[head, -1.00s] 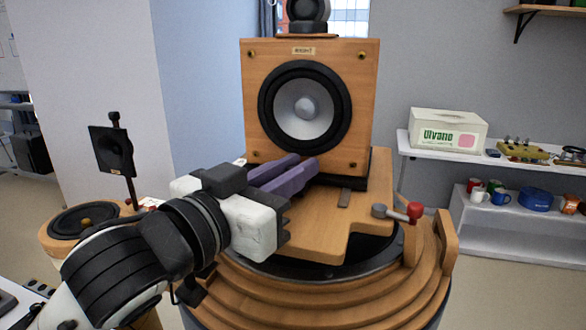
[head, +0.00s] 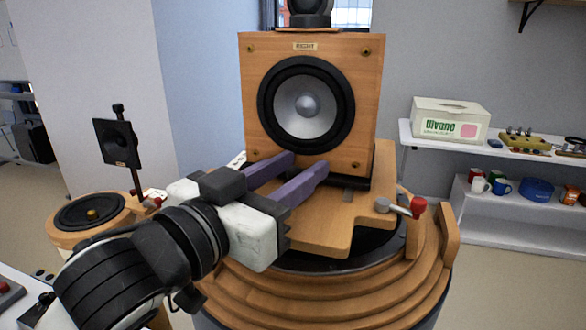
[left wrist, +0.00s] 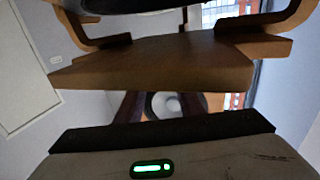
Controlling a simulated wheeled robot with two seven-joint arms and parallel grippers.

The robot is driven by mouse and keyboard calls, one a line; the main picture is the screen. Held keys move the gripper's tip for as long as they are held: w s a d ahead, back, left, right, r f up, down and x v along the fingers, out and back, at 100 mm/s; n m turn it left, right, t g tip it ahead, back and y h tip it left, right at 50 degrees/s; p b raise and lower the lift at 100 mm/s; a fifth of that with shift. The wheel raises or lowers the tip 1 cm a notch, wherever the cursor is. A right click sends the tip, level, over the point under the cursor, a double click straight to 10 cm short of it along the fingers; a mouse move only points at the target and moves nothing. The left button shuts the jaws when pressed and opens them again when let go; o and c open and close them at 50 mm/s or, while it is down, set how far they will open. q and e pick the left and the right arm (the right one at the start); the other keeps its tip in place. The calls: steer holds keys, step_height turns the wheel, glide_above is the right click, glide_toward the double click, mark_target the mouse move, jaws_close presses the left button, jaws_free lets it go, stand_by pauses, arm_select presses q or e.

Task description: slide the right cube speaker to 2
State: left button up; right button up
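The right cube speaker (head: 357,69) is a wooden box with a round black-rimmed grey cone and a label reading RIGHT. It stands upright on a wooden board (head: 330,233) over a round stepped wooden stand. My left gripper (head: 307,161) has two purple fingers, apart and empty, pointing at the lower front of the speaker. Whether the fingertips touch it I cannot tell. In the left wrist view a pale speaker cone (left wrist: 165,105) shows between the dark fingers, below the board's edge (left wrist: 150,65). I can make out no mark 2. My right gripper is out of view.
A lever with a red knob (head: 418,206) sticks up at the board's right. A smaller stand (head: 90,213) with a black post-mounted speaker (head: 116,142) is at the left. White shelves (head: 520,240) with a carton (head: 447,120) and mugs stand at the right.

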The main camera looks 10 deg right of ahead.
arm_select(q)
steer(key=shift+s, duration=0.1)
